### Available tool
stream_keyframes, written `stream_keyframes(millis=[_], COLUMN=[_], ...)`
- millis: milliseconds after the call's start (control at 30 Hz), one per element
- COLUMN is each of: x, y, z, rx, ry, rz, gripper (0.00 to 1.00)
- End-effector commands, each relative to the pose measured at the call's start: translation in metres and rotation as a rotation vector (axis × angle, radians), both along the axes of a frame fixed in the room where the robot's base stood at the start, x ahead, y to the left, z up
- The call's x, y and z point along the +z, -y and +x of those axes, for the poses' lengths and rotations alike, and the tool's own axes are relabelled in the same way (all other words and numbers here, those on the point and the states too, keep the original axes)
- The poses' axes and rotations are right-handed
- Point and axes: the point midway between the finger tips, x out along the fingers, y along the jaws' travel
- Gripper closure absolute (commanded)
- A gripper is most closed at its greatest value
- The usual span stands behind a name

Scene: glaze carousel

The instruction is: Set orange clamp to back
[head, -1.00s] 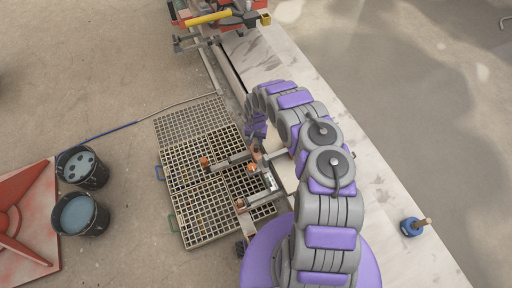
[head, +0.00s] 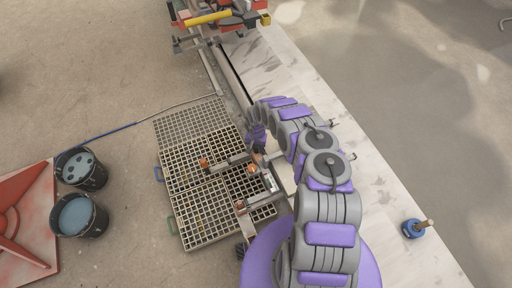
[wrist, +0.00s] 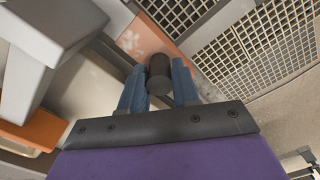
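In the wrist view my gripper (wrist: 160,80) has two blue fingers, one on each side of a dark round knob (wrist: 158,72). I cannot tell whether the fingers touch the knob. An orange piece (wrist: 145,38) lies just beyond the knob, and another orange part (wrist: 38,131) shows at the left. In the head view several small orange clamp-like parts sit on the grey frame, one at its left end (head: 204,163), one near my gripper (head: 252,169) and one lower down (head: 240,205). My gripper (head: 258,148) is small there and partly hidden by my arm. Which part is the orange clamp is unclear.
Grating panels (head: 190,120) lie left of the frame. Two dark buckets (head: 83,168) and a red panel (head: 28,225) stand farther left. A pale bench (head: 385,195) runs along the right, with a blue wooden-handled tool (head: 413,229). Red machinery (head: 220,18) stands at the back.

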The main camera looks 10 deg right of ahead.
Motion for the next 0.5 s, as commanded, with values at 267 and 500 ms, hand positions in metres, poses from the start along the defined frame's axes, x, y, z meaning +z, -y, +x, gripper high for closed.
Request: stream_keyframes(millis=[267, 500], x=[0.0002, 0.0003], y=[-0.0001, -0.0002], z=[0.0002, 0.0004], rx=[0.0, 0.0], ry=[0.0, 0.001], rz=[0.0, 0.0], gripper=[0.97, 1.0])
